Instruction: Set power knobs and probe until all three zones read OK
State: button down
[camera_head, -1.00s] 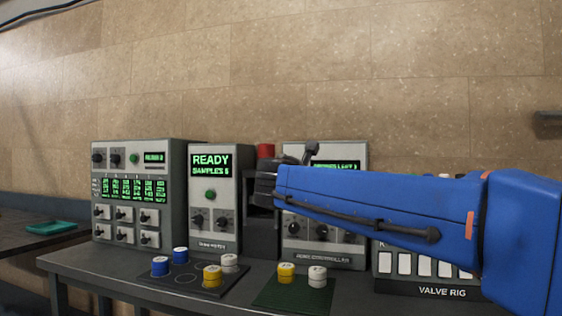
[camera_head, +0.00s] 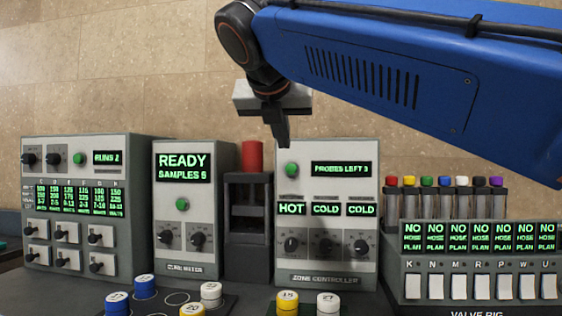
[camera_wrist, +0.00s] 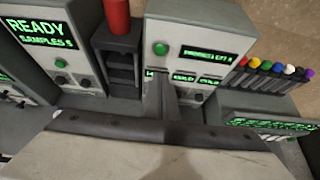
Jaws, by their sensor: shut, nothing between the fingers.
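The zone controller (camera_head: 327,277) is a grey box whose top display (camera_head: 342,168) reads PROBES LEFT 3. Its zone displays read HOT (camera_head: 291,208), COLD (camera_head: 326,209) and COLD (camera_head: 361,209) from left to right. Below them are three dark power knobs, left (camera_head: 291,243), middle (camera_head: 326,245) and right (camera_head: 361,247). A green button (camera_head: 292,170) is at its upper left. My gripper (camera_head: 281,140) is shut and empty, pointing down near the controller's top left. In the wrist view its fingers (camera_wrist: 160,92) cover part of the controller's front.
A meter reading READY, SAMPLES 5 (camera_head: 182,168) stands left of a dark stand with a red cylinder (camera_head: 253,156). A panel of switches and readouts (camera_head: 85,150) is farther left. The valve rig (camera_head: 470,290) with capped tubes is right. Blue, yellow and white pucks sit in front.

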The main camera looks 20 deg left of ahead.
jog(key=shift+a, duration=0.1)
dwell(0.3)
send_near(291, 167)
notch_tip(291, 167, down, 3)
jog(key=w, duration=0.3)
jog(key=shift+w+a+f, duration=0.1)
jog(key=shift+w+a, duration=0.15)
jog(key=shift+a, duration=0.1)
jog(key=shift+w+a, duration=0.15)
jog(key=shift+w, duration=0.6)
jog(key=shift+w, duration=0.1)
